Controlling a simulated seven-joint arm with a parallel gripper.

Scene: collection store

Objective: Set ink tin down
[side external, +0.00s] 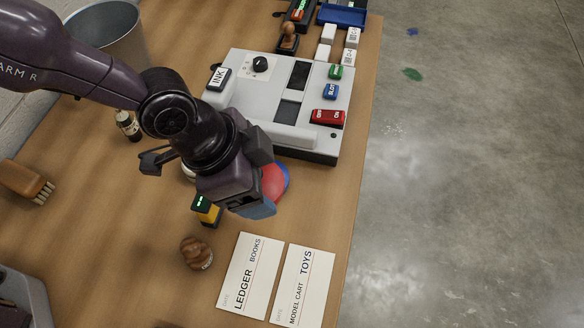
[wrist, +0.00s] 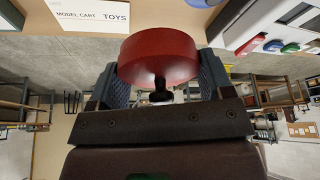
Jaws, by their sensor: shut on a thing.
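My gripper (wrist: 160,85) is shut on a round red tin, which I take as the ink tin (wrist: 160,55). In the wrist view the tin sits between the two blue finger pads, with a dark knob-like part below its red side. In the side view the red tin (side external: 273,183) shows partly between the blue fingers, in front of the grey machine; the gripper hides the rest. I cannot tell whether its underside touches the table.
The grey machine (side external: 235,112) with an INK label stands just behind. A yellow and black device (side external: 207,211), a brown stamp (side external: 196,253) and two cards, LEDGER BOOKS (side external: 249,275) and TOYS (side external: 303,285), lie nearer. Bare wood shows right of the tin, near the table edge.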

